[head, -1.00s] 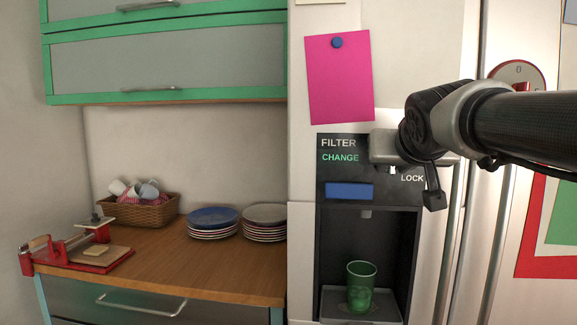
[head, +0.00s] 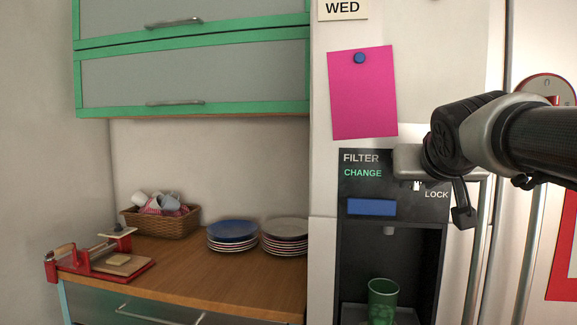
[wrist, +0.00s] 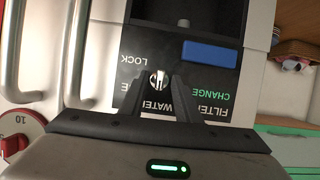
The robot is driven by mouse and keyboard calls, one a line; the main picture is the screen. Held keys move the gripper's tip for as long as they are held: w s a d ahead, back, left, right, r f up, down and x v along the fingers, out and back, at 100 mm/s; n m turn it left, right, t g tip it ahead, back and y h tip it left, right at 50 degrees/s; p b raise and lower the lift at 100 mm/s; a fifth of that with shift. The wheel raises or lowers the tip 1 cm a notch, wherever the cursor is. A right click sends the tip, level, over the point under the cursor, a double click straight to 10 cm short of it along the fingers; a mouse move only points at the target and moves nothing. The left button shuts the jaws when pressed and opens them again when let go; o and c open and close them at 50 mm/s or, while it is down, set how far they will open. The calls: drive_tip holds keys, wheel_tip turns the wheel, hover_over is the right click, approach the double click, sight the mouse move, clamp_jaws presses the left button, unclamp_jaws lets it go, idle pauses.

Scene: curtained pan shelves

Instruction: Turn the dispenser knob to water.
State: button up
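The dispenser panel (head: 379,181) is black and reads FILTER, CHANGE and LOCK in the head view. In the wrist view the panel shows upside down, with WATER also readable. The small pale dispenser knob (wrist: 159,79) sits between my two dark fingertips there. My gripper (wrist: 160,78) is closed to a narrow gap, with a finger on each side of the knob. In the head view my gripper (head: 416,184) covers the panel's upper right, and the fingers and WATER label are mostly hidden. The knob's exact setting is hard to tell.
A green cup (head: 383,300) stands in the dispenser bay below a spout (head: 389,230). A blue bar (head: 372,207) is on the panel. Vertical door handles (head: 476,245) run close to my gripper. A counter (head: 200,268) with plates and a basket is at the left.

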drive_tip(key=p+v, duration=0.1)
drive_tip(key=v, duration=1.5)
drive_tip(key=shift+s+a, duration=0.2)
drive_tip(key=shift+s, duration=0.1)
